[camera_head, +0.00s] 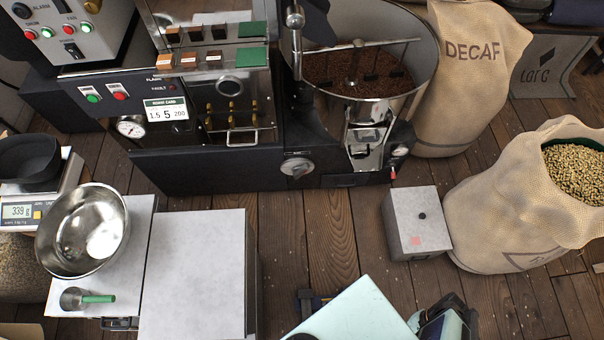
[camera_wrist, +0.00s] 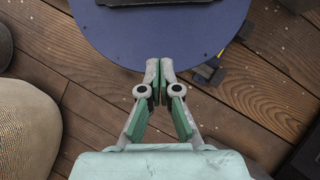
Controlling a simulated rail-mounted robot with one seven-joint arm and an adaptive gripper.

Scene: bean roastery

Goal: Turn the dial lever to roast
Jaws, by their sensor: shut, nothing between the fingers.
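The roaster's front panel in the head view has a silver round dial (camera_head: 297,167) with a short handle across it, low on the dark base. Its markings are too small to read, so I cannot tell its setting. A tall lever with a ball end (camera_head: 295,18) stands higher on the roaster, left of the drum. My gripper (camera_wrist: 160,70) shows in the wrist view with its two pale fingertips together and nothing between them. It is away from the dial, which is not in the wrist view. The fingers do not show clearly in the head view.
The roaster's bean tray (camera_head: 419,94) holds dark beans. A grey box with a black knob (camera_head: 412,240) stands on the floor beside an open bean sack (camera_head: 500,215). A steel bowl (camera_head: 70,225) and a white-topped stand (camera_head: 195,270) are at left. Plank floor (camera_head: 325,230) before the roaster is clear.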

